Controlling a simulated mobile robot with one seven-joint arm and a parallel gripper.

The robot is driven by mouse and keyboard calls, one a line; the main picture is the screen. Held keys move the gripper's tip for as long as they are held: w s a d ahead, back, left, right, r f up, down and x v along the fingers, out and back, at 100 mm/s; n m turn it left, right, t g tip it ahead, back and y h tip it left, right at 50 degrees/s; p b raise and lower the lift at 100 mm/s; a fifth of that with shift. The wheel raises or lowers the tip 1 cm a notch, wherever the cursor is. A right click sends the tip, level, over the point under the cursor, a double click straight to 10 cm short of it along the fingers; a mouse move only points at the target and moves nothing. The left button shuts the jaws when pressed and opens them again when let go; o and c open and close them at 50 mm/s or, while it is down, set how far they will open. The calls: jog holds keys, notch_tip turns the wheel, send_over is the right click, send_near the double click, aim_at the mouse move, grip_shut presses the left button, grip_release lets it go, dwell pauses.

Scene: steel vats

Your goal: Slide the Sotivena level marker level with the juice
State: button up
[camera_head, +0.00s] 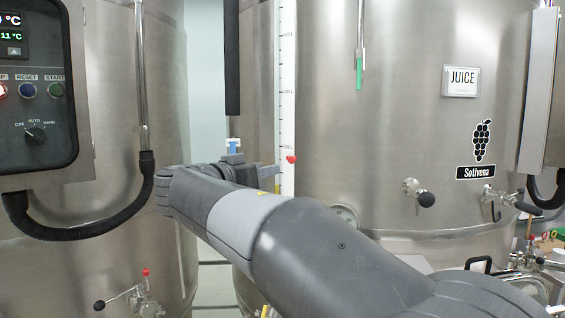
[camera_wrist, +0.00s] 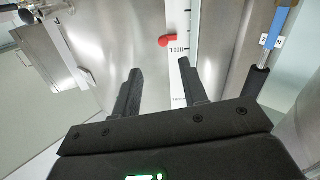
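The red level marker (camera_head: 291,158) sits on the white level scale (camera_head: 287,95) at the left side of the steel Sotivena vat (camera_head: 410,120). In the wrist view the red marker (camera_wrist: 168,41) lies by the "1000" mark of the scale (camera_wrist: 181,52). My gripper (camera_head: 272,171) is just left of the scale, slightly below the marker. In the wrist view my gripper (camera_wrist: 159,68) is open and empty, its fingers apart, with the marker beyond the fingertips. A small yellowish patch shows beside the scale, below the marker; I cannot tell whether it is the juice.
Another steel vat (camera_head: 120,110) with a control panel (camera_head: 38,85) and a black hose (camera_head: 100,222) stands at the left. Valves (camera_head: 420,194) stick out from the Sotivena vat's front. A green-ended rod (camera_head: 360,60) hangs before it. A narrow gap separates the vats.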

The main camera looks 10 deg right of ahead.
aim_at(290, 160)
jog(key=x, duration=1)
jog(key=shift+w+r, duration=0.3)
jog(key=shift+w, duration=0.15)
jog(key=shift+c, duration=0.3)
grip_shut()
jog(key=shift+f, duration=0.1)
